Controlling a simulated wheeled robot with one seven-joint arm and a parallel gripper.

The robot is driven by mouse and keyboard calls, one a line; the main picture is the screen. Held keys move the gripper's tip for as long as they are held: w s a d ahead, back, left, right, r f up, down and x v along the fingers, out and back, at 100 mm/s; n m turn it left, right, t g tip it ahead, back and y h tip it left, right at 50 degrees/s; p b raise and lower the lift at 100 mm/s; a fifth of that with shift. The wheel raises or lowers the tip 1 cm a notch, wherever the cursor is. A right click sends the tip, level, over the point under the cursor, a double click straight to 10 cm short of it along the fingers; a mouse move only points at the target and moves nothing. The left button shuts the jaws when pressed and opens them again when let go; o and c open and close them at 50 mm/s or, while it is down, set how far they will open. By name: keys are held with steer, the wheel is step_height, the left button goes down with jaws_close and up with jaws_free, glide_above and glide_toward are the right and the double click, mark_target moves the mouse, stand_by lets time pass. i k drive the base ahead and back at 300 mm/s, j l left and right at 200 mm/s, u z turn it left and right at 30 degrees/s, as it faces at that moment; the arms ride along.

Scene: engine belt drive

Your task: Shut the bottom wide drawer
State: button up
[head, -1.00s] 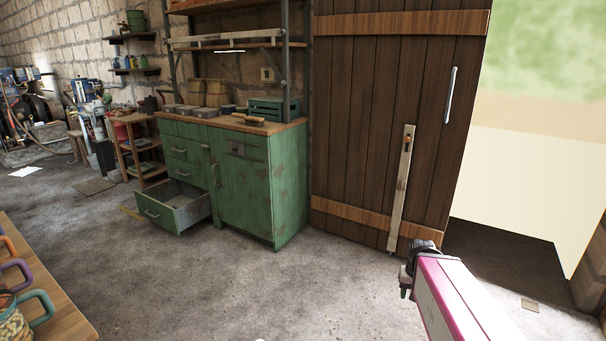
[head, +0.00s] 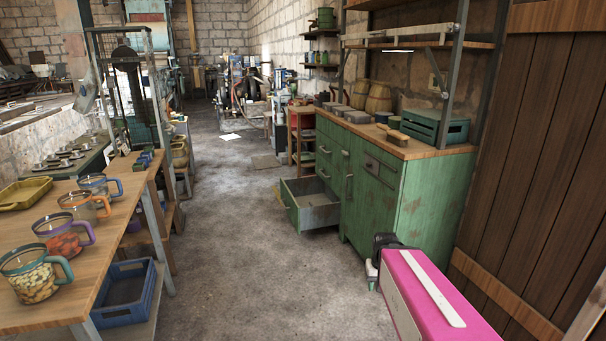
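The bottom wide drawer (head: 313,207) of the green cabinet (head: 383,205) is pulled well out, low above the floor, at the cabinet's left side. Its inside looks empty from here. The drawers above it (head: 325,160) look shut. My gripper (head: 374,276) is at the lower right, at the end of my pink arm, in front of the cabinet's near side in the picture. It is apart from the drawer, to its right and nearer to me. Its fingers are small and partly hidden by the arm, so I cannot tell whether they are open.
A wooden table (head: 130,222) with several glass mugs stands along the left, with a blue crate (head: 125,292) below. The concrete floor (head: 235,265) between table and cabinet is clear. A brown wooden door (head: 545,160) stands at the right.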

mark_target(297, 194)
steer(key=i+j+u, duration=0.1)
steer(key=i+u, duration=0.6)
steer(key=i+j+z, duration=0.2)
steer(key=j, duration=0.25)
steer(key=i+j+z, duration=0.2)
steer(key=i+j, duration=0.2)
steer(key=i+j+z, duration=0.15)
steer(key=i+j, duration=0.45)
steer(key=i, duration=0.2)
